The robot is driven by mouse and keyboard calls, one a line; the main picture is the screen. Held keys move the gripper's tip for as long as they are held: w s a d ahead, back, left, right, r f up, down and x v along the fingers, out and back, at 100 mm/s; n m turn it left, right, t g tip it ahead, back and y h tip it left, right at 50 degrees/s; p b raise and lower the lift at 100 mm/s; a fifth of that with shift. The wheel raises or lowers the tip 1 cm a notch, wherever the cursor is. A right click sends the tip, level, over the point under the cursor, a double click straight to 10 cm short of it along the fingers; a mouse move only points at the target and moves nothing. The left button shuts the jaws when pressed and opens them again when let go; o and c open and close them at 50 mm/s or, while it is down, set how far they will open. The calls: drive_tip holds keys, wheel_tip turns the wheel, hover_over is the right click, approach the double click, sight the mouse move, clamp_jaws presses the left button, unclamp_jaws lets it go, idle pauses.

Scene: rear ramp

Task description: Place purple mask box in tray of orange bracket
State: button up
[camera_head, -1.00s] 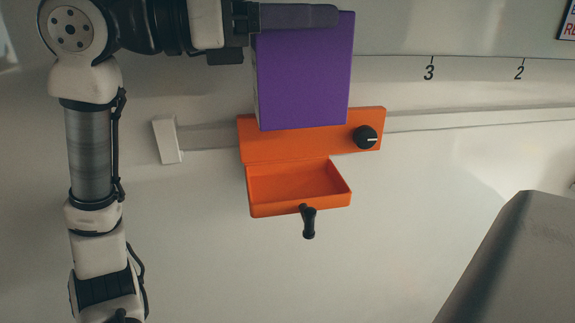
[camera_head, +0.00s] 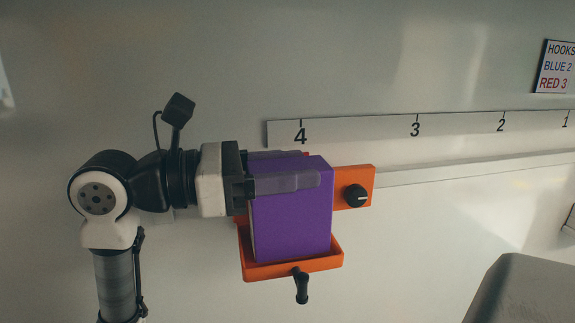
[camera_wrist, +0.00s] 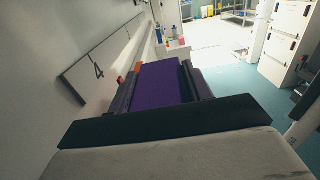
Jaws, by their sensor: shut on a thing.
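The purple mask box (camera_head: 292,225) is upright, with its lower end at the tray of the orange bracket (camera_head: 300,268). The tray's front rim shows below the box; whether the box touches the tray floor is hidden. The bracket's back plate carries a black knob (camera_head: 356,195), and a black handle hangs at the tray front. My gripper (camera_head: 290,168) comes from the left and is shut on the upper part of the box, one finger across its near face. In the wrist view the purple box (camera_wrist: 158,84) sits between the two fingers.
The bracket is on a pale wall rail (camera_head: 470,169). A numbered strip (camera_head: 450,124) runs above it, and a sign (camera_head: 556,67) hangs at the upper right. A grey rounded object (camera_head: 515,290) stands at the lower right. The wall right of the bracket is clear.

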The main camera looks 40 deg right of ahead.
drive_tip(key=shift+f, duration=0.2)
drive_tip(key=shift+f, duration=0.15)
drive_tip(key=o, duration=1.3)
drive_tip(key=shift+o, duration=0.2)
drive_tip(key=shift+r, duration=0.3)
drive_tip(key=b+v, duration=0.4)
drive_tip(key=v, duration=0.8)
drive_tip(key=shift+f, duration=0.1)
